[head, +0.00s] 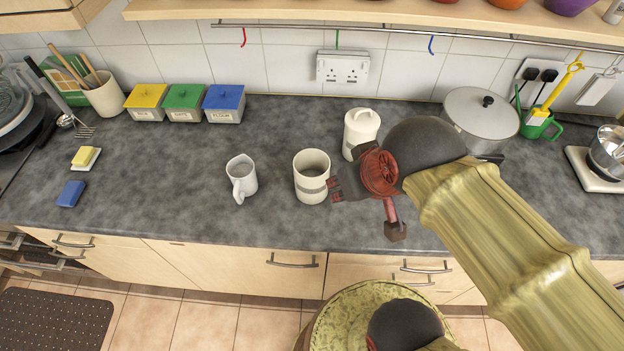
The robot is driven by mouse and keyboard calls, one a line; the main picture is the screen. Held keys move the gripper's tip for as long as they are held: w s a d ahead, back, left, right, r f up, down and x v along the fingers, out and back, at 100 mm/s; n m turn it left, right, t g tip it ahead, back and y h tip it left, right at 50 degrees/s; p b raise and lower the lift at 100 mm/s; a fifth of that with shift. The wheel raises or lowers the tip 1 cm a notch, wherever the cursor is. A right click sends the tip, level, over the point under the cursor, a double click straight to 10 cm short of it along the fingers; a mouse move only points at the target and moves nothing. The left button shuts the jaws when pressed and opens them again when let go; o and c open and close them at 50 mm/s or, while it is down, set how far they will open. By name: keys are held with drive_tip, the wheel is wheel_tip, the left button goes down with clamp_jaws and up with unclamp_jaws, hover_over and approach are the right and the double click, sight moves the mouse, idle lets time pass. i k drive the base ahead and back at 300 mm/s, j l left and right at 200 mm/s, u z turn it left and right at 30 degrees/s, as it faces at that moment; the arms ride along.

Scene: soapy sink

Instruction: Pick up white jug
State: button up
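The white jug (243,184) stands upright on the dark grey worktop (150,200), left of the middle of the head view. Its handle points toward the front edge and its open top shows. My gripper (364,210) is to the right of the jug, with an open cream canister (311,190) between them. Its red fingers with dark tips are spread apart, and nothing shows between them. The left fingertip is very close to the canister's right side in the picture; I cannot tell if they touch.
A lidded white canister (359,139) stands behind my gripper. A large lidded pot (478,122) is at the back right. Yellow, green and blue lidded boxes (184,116) stand by the wall. Worktop left of the jug is clear.

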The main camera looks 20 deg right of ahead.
sight(240, 170)
drive_tip(key=i+j+z, duration=0.1)
drive_tip(key=j+z, duration=0.3)
drive_tip(key=j, duration=0.6)
drive_tip(key=k+j+z, duration=0.1)
drive_tip(key=j+z, duration=0.3)
drive_tip(key=j, duration=0.55)
